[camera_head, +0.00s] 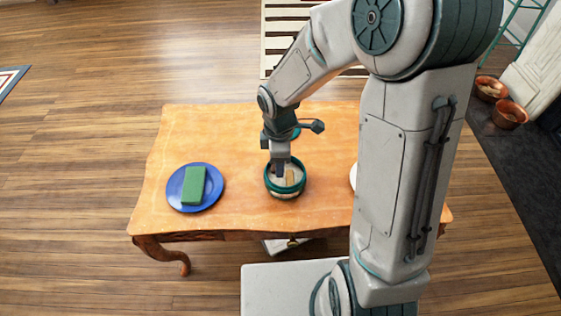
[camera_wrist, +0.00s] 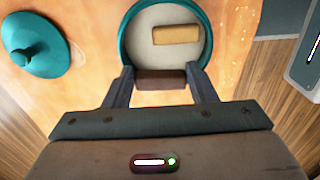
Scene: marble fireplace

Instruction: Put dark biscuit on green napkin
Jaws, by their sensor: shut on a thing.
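My gripper (camera_head: 280,170) (camera_wrist: 160,76) is shut on a dark brown biscuit (camera_wrist: 160,80), held between the fingertips in the wrist view. It is at the near rim of a round jar (camera_head: 285,194) with a teal rim; the jar also shows in the wrist view (camera_wrist: 208,45). I cannot tell how far the biscuit is inside the jar. The head view does not show the biscuit clearly. A green napkin (camera_head: 194,186), looking like a folded block, lies on a blue plate (camera_head: 215,198) at the table's left.
A tan biscuit (camera_wrist: 176,34) lies in the jar. A teal lid with a knob (camera_wrist: 36,58) lies on the wooden table (camera_head: 240,215). A white thing (camera_head: 353,177) is mostly hidden behind my arm. The tabletop between jar and blue plate is clear.

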